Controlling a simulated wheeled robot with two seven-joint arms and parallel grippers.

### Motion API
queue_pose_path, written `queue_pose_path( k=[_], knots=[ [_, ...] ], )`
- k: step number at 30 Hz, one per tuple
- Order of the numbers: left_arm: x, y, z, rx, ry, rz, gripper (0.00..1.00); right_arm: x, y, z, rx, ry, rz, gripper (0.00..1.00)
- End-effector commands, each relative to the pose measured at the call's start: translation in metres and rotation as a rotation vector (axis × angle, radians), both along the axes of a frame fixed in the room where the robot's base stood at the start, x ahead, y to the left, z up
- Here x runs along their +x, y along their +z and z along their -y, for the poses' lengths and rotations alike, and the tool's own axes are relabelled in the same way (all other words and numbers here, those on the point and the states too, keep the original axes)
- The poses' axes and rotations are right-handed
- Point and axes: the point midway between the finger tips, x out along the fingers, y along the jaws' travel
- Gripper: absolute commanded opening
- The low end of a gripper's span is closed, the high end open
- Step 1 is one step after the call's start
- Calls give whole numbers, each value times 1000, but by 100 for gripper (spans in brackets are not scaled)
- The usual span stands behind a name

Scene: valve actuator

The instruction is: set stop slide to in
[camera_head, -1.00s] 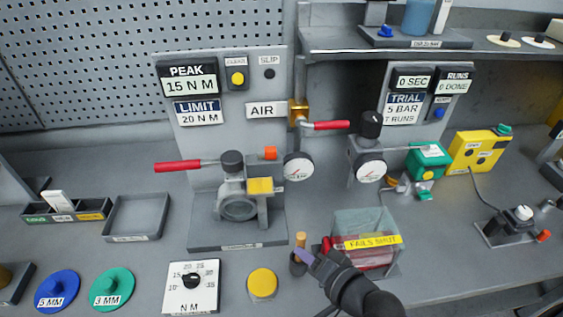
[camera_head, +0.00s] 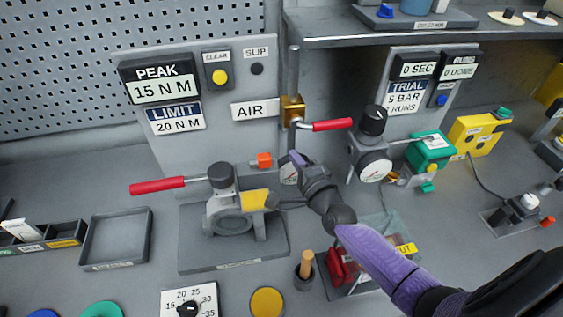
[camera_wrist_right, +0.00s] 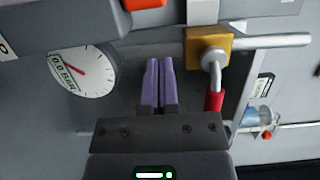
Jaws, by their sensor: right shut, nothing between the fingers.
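No part in view carries a readable stop slide label. My right gripper (camera_head: 297,160) has purple fingers, shut and empty, just right of the block and in front of the left pressure gauge (camera_head: 288,173). In the wrist view the shut fingers (camera_wrist_right: 160,85) point up toward the block, apart from it. My left gripper is not in view.
The brass air valve (camera_head: 292,108) with its red lever (camera_head: 332,125) is close above and right of my fingers. The valve's long red handle (camera_head: 158,186) reaches left. A clear bin (camera_head: 385,225) lies below my forearm. A second gauge (camera_head: 375,167) stands to the right.

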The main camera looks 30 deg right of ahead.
Motion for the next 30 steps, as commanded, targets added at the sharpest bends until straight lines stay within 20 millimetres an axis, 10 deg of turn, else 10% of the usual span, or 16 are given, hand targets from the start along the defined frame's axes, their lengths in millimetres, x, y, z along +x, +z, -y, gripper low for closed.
queue_pose_path(
  k=[30],
  knots=[
    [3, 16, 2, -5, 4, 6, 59, 13, 1, -60, 1, 2, -3, 0]
  ],
)
